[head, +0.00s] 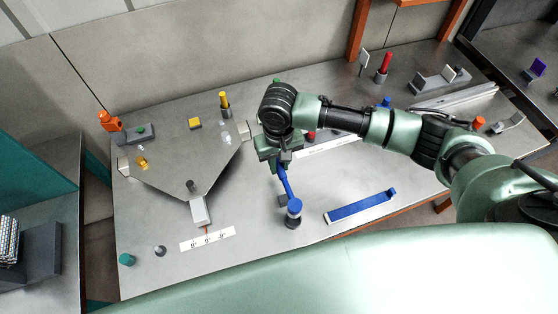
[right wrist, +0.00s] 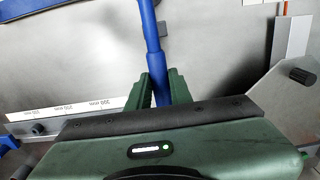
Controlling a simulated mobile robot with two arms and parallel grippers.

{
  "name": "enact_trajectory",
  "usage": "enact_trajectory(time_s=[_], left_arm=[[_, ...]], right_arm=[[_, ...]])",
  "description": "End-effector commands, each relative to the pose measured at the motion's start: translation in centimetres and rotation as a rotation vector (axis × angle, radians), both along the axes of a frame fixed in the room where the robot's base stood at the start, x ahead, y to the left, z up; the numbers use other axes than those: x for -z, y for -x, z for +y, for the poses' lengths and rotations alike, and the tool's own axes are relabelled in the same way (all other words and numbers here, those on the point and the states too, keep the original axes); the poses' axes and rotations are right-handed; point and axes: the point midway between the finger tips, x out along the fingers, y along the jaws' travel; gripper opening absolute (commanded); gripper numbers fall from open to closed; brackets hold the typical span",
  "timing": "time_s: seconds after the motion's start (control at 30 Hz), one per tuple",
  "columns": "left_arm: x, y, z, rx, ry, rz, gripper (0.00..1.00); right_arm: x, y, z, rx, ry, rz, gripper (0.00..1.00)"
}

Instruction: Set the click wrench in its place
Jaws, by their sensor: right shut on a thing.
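The click wrench (head: 286,184) has a slim blue shaft, with a dark and blue round piece at its lower end in the head view. My right gripper (head: 278,160) is shut on it above the table, and the shaft points down toward the table's front. In the right wrist view the blue shaft (right wrist: 152,45) runs up from between the green fingers (right wrist: 160,90). A long blue tray (head: 360,208) lies on the table to the right, apart from the wrench; I take it as the wrench's place. My left gripper is out of view.
A grey fixture plate (head: 185,165) with clamps and knobs fills the table's left part. A white label strip (head: 207,239) lies at the front left. A red post (head: 383,66) and grey brackets stand at the back right. Bare metal table surrounds the blue tray.

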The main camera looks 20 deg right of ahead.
Motion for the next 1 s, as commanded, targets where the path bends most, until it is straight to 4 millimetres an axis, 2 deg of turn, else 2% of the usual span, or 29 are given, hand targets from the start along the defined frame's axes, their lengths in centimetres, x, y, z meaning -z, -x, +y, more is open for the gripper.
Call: enact_trajectory(time_s=[0.43,0.77,1.0], left_arm=[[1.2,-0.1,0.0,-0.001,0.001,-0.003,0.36],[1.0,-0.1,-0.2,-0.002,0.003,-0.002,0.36],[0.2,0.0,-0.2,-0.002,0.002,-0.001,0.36]], right_arm=[[4.3,0.0,0.0,0.001,-0.001,0.000,0.00],[4.3,0.0,0.0,0.001,-0.001,-0.001,0.00],[4.2,0.1,0.1,0.000,-0.002,0.001,0.00]])
